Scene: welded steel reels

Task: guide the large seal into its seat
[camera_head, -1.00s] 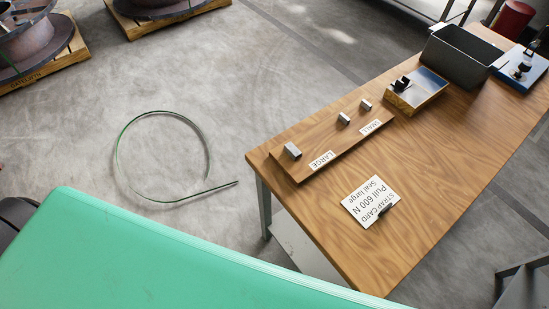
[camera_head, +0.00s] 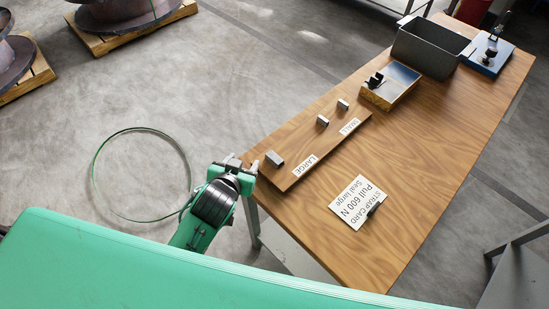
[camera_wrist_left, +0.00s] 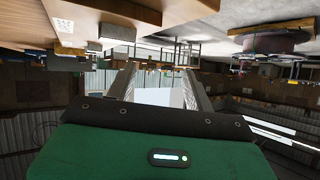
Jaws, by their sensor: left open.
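The large seal (camera_head: 274,158), a short silver metal sleeve, lies at the LARGE end of a wooden rack board (camera_head: 318,150) on the table. Two smaller silver seals, one (camera_head: 323,121) and another (camera_head: 343,104), lie toward the SMALL label. My left gripper (camera_head: 238,164) is just left of the large seal, beside the table's edge, and not touching it. Its fingers also show in the left wrist view (camera_wrist_left: 163,88), apart with nothing between them. A wooden block (camera_head: 390,94) with a metal plate and dark clamp stands beyond the rack; I cannot tell whether it holds the seat. My right gripper is out of view.
A strap card (camera_head: 357,200) reads "Pull 600 N, Seal large". A grey bin (camera_head: 428,48) and a blue-based device (camera_head: 487,58) stand at the table's far end. A strap loop (camera_head: 95,178) lies on the floor. Reels on pallets (camera_head: 125,38) stand at the upper left.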

